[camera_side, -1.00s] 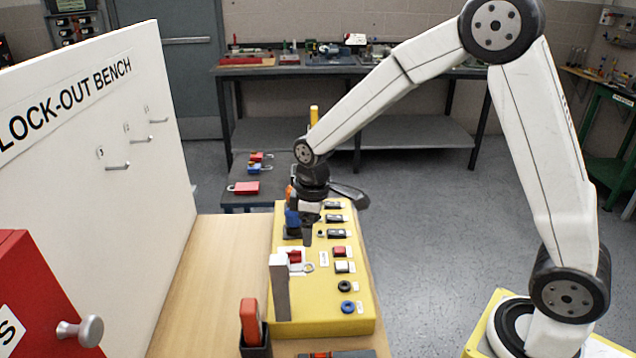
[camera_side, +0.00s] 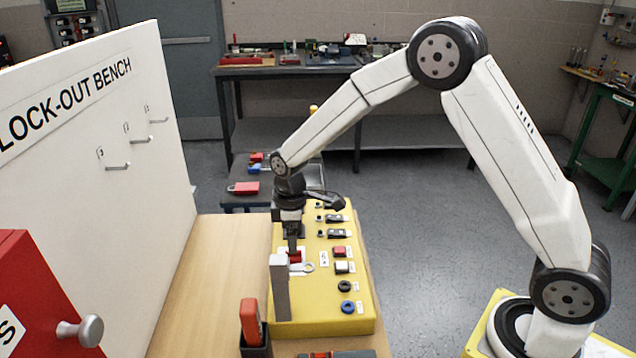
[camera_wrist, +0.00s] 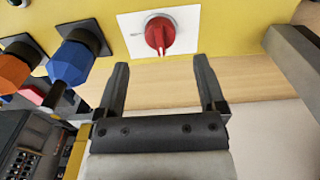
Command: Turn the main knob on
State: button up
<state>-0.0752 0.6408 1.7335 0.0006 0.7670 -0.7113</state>
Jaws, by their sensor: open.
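The main knob (camera_wrist: 160,33) is a red rotary knob on a white plate, set in the yellow panel (camera_wrist: 225,35). In the side view the red knob (camera_side: 294,257) is partly hidden behind my gripper and a grey upright post. My gripper (camera_wrist: 162,78) is open and empty. Its two fingers point toward the knob, one to each side of it in the wrist view, with the knob just beyond the fingertips. In the side view my gripper (camera_side: 293,248) points down just above the knob; I cannot tell whether it touches.
A grey upright post (camera_side: 280,288) stands close to the knob. Blue (camera_wrist: 75,62) and orange (camera_wrist: 12,72) plugs sit to the left in the wrist view. Buttons and switches line the panel's right side. The white lock-out board (camera_side: 100,150) rises at the left.

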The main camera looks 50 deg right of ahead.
aim_at(294, 256)
jog(key=shift+f, duration=2.55)
grip_shut()
